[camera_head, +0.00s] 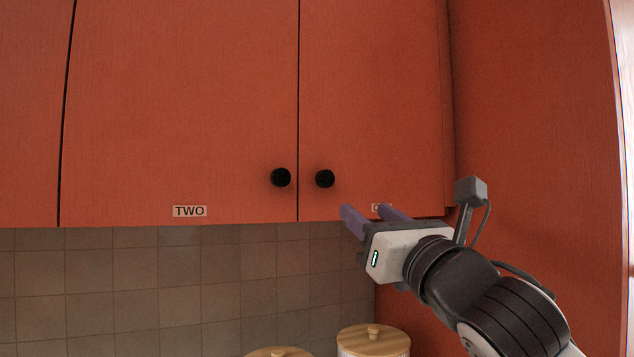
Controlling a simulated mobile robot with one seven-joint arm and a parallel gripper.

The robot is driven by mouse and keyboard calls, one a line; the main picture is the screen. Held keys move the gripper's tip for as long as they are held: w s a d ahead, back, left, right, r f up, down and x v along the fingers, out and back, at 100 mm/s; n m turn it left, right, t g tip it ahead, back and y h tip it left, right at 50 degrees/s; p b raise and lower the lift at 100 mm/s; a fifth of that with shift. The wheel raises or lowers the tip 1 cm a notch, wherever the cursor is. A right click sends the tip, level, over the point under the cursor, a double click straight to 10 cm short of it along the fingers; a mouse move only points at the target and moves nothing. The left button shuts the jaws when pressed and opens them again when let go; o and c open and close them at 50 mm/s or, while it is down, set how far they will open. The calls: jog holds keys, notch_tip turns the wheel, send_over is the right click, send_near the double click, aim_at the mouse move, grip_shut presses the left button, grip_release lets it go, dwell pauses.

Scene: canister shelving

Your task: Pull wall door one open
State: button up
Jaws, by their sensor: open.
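Wall door one (372,90) is the orange-red cupboard door at the right of the row, and it looks shut. Its label at the lower edge is partly hidden behind my gripper. A round black knob (325,178) sits near its lower left corner. My gripper (372,213) is open and empty, with its purple fingers pointing up and left. The fingertips show just below and right of the knob, apart from it in the picture. How far they are from the door in depth is hard to tell.
Door two (180,110) is on the left, with its own black knob (281,177) close by. A tall red panel (530,110) stands at the right. Below are a tiled wall (150,290) and wooden-lidded canisters (373,341).

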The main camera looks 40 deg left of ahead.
aim_at(327, 178)
jog(key=p+x, duration=0.2)
jog(key=x, duration=0.4)
jog(key=p+x, duration=0.3)
jog(key=x, duration=0.3)
jog(key=shift+w+a+r, duration=0.15)
jog(key=shift+a+r, duration=0.05)
jog(key=shift+r, duration=0.15)
jog(key=shift+w+a+r, duration=0.1)
jog(key=shift+w+a, duration=0.25)
jog(key=shift+a, duration=0.15)
jog(key=shift+c, duration=0.5)
grip_shut()
